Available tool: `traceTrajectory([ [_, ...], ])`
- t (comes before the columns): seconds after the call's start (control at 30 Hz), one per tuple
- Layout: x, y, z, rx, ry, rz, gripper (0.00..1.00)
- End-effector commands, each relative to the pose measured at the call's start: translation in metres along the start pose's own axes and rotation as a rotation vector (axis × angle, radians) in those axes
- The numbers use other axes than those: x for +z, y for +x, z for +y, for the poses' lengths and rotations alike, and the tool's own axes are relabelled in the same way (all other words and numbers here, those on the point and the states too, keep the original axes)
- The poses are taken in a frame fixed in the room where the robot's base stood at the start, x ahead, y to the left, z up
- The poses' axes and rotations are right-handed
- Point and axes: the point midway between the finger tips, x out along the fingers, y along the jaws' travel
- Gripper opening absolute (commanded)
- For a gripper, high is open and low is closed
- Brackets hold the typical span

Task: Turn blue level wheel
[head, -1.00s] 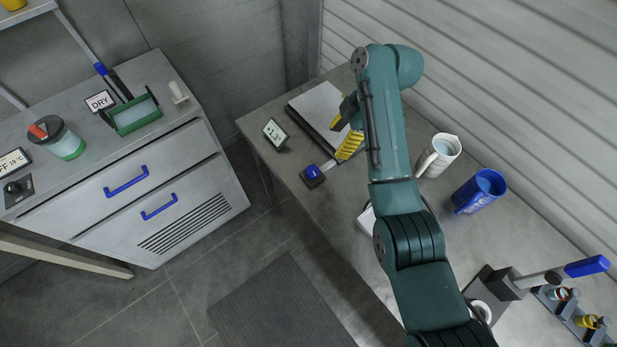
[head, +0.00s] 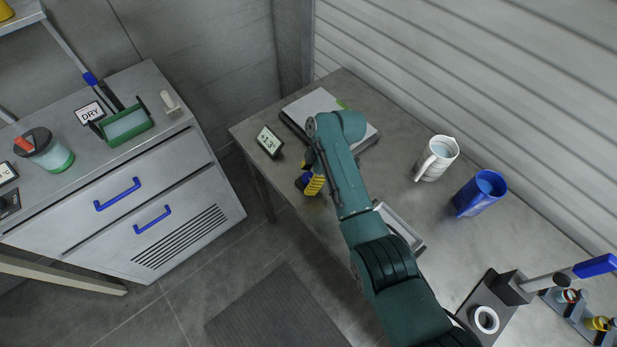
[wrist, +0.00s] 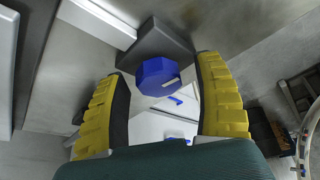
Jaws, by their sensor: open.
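The blue level wheel (wrist: 158,77) is a faceted blue knob with a pale mark, on a dark grey block (wrist: 152,45). In the wrist view it sits between the two yellow ribbed fingers of my gripper (wrist: 160,88), with gaps on both sides. My gripper is open. In the head view my gripper (head: 312,184) is at the table's front edge, and the wheel is mostly hidden behind it, with a bit of blue (head: 301,181) showing. A small display reading about +1.3° (head: 269,142) stands just to the left.
A flat device (head: 310,103) lies at the back of the table. A white jug (head: 437,158) and blue jug (head: 480,193) stand to the right. A pale-rimmed tray (head: 405,228) is beside my arm. A drawer cabinet (head: 124,232) stands left across a gap.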

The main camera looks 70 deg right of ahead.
Motion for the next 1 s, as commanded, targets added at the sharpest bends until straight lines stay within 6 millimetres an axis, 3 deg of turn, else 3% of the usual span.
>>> traceTrajectory([
  [0.17, -0.0002, -0.0006, 0.0002, 0.001, 0.000, 0.000, 0.67],
  [0.5, -0.0001, -0.0007, 0.0001, 0.000, 0.000, 0.000, 0.04],
  [1.0, -0.0006, -0.0022, -0.0009, 0.025, 0.067, -0.001, 0.03],
])
